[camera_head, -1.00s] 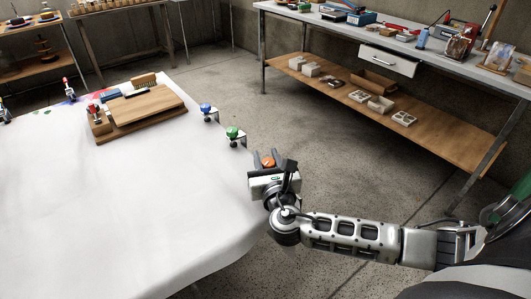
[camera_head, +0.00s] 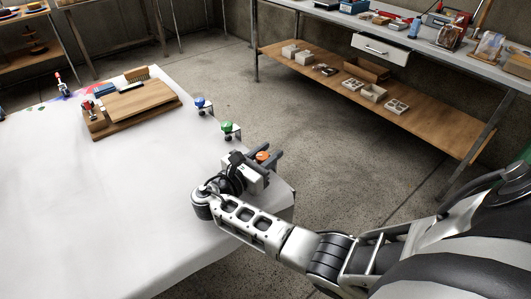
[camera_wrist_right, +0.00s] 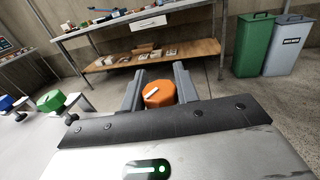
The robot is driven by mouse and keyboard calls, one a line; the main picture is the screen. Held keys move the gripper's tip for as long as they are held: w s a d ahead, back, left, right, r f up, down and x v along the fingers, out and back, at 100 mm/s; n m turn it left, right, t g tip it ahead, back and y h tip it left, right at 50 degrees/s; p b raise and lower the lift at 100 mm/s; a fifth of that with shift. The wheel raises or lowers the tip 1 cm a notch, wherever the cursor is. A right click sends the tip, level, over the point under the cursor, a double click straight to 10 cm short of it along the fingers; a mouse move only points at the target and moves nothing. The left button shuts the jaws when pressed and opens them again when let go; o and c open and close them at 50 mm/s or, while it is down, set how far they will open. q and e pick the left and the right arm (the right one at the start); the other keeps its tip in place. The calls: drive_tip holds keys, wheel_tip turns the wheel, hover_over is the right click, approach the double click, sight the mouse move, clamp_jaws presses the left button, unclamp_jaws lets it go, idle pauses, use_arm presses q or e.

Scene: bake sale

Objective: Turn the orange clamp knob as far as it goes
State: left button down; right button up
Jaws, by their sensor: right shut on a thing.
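The orange clamp knob (camera_head: 262,156) is at the right edge of the white-covered table (camera_head: 150,215). In the right wrist view the orange knob (camera_wrist_right: 159,94), with a white mark on its top, sits between the two grey fingers. My right gripper (camera_head: 267,155) is shut on the knob, with one finger on each side of it. The clamp body below the knob is hidden behind the gripper. My left gripper is in neither view.
A green-knobbed clamp (camera_head: 228,128) and a blue-knobbed clamp (camera_head: 202,104) are on the same table edge. A wooden board (camera_head: 140,100) lies farther back. A workbench (camera_head: 420,48) stands across clear floor. Green (camera_wrist_right: 253,45) and grey (camera_wrist_right: 288,48) bins show in the wrist view.

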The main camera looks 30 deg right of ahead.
drive_tip(key=m+g+b, duration=0.1)
drive_tip(key=g, duration=0.1)
drive_tip(key=m+g, duration=0.2)
drive_tip(key=m+g+b, duration=0.1)
drive_tip(key=g, duration=0.2)
drive_tip(key=shift+s+f+m+b, duration=0.15)
drive_tip(key=shift+s+m+b, duration=0.15)
drive_tip(key=m+g+b, duration=0.2)
drive_tip(key=g, duration=0.1)
drive_tip(key=shift+s+b, duration=0.2)
drive_tip(key=shift+b, duration=0.2)
drive_tip(key=shift+m+g+y+b, duration=0.5)
drive_tip(key=shift+m+g+b, duration=0.2)
drive_tip(key=shift+g+b, duration=0.25)
drive_tip(key=shift+s+g+b, duration=0.1)
drive_tip(key=shift+g+b, duration=0.2)
drive_tip(key=shift+g, duration=0.15)
drive_tip(key=shift+r+m+y, duration=0.2)
drive_tip(key=shift+m+y, duration=0.1)
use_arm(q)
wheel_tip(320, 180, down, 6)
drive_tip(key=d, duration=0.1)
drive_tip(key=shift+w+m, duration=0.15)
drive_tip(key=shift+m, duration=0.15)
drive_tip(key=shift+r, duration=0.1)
